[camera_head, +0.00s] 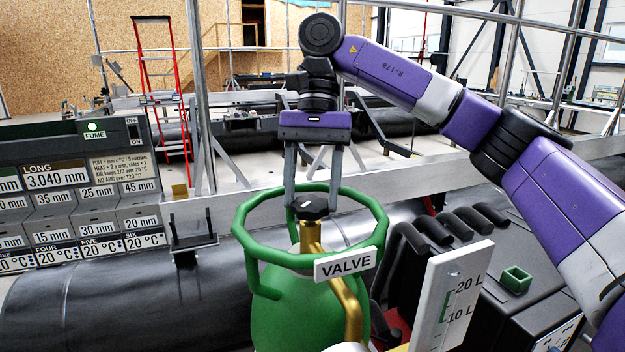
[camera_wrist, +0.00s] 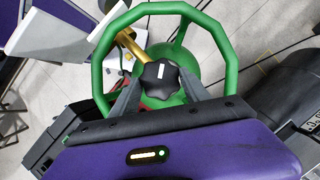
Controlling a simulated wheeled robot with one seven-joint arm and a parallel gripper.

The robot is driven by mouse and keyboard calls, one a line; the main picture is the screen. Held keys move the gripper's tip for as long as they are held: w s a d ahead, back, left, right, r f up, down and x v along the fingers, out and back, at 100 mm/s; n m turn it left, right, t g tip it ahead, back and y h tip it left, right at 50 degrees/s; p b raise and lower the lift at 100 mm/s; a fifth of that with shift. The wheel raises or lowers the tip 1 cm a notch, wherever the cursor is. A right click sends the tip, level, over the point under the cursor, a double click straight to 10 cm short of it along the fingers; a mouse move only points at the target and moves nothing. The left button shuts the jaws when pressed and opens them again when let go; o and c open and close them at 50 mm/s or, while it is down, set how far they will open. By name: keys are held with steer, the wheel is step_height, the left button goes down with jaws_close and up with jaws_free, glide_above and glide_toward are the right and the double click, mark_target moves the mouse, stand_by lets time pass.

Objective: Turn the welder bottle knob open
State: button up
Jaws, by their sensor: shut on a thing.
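The welder bottle (camera_head: 290,310) is a green cylinder with a green ring guard (camera_head: 375,222) around its top and a "VALVE" plate (camera_head: 345,264). Its black lobed knob (camera_head: 311,206) sits above a brass valve stem (camera_head: 311,238), inside the ring. My gripper (camera_head: 312,205) points straight down from above, with its two fingers on either side of the knob, shut on it. In the wrist view the knob (camera_wrist: 160,79) lies between the fingertips, with a white mark on its top. The ring (camera_wrist: 228,50) surrounds it there. The finger contact faces are partly hidden.
A white gauge board (camera_head: 452,295) marked in litres stands right of the bottle. A grey control panel (camera_head: 75,195) is at left, and a large black pipe (camera_head: 110,305) runs behind the bottle. A small green square piece (camera_head: 515,279) sits on a dark box at right.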

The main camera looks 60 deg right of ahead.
steer(key=shift+n+g+p, duration=0.4)
steer(key=shift+n+p, duration=0.05)
steer(key=shift+n, duration=0.45)
steer(key=o, duration=1.3)
steer(key=shift+o, duration=0.2)
steer(key=shift+w, duration=0.1)
steer(key=shift+h, duration=0.3)
steer(key=v, duration=0.7)
steer(key=shift+r, duration=0.35)
steer(key=shift+d, duration=0.15)
